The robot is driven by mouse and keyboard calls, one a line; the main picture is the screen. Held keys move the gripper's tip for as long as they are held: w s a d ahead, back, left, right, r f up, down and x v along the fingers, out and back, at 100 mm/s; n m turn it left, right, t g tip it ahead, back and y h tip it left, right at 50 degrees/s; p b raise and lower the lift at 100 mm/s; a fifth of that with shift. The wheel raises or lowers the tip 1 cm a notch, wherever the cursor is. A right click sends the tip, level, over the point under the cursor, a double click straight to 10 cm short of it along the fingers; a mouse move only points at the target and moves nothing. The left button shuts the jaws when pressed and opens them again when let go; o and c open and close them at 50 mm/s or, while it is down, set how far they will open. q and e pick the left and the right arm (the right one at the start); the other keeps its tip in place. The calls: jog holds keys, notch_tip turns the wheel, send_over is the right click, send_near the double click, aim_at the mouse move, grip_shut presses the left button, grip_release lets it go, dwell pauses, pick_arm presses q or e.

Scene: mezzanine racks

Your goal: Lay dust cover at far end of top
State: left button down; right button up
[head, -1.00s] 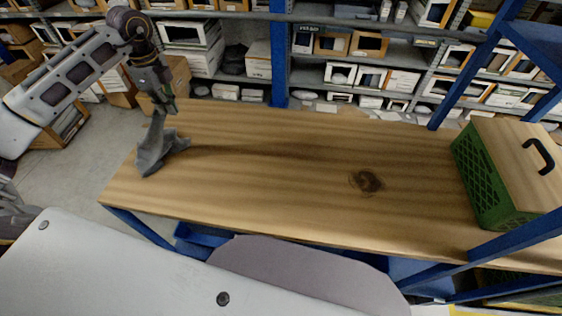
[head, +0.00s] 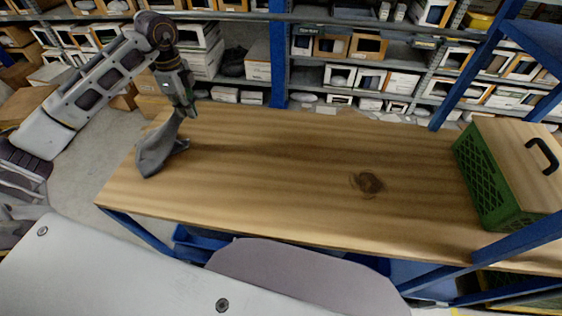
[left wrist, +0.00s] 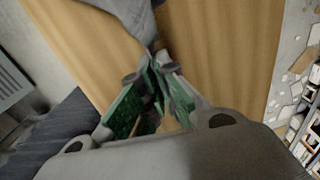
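The dust cover (head: 158,152) is a dark grey cloth, bunched and drooping, at the left end of the wooden bench top (head: 280,170). Its lower part appears to rest on the top. My left gripper (head: 187,111) is just above and right of the cover, with the cloth's narrow upper end at its fingertips. In the left wrist view the green-padded fingers (left wrist: 153,78) close together at the tapered end of the grey cloth (left wrist: 122,14). My right gripper is not in view.
A green crate (head: 484,186) with a wooden lid and black handle stands at the bench's right end. Blue rack posts (head: 470,70) rise there. Shelves of boxes (head: 350,77) line the back. The middle of the top is bare, with a dark knot (head: 367,182).

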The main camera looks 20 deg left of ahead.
pick_arm(q)
jog(key=shift+f+p, duration=0.4)
jog(key=shift+f, duration=4.6)
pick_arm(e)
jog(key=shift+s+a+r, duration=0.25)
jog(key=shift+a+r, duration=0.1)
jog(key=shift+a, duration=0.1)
pick_arm(q)
jog(key=c, duration=2.1)
grip_release()
jog(key=o, duration=1.1)
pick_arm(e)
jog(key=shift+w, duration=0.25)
pick_arm(q)
jog(key=shift+r, duration=0.15)
jog(key=shift+r, duration=5.85)
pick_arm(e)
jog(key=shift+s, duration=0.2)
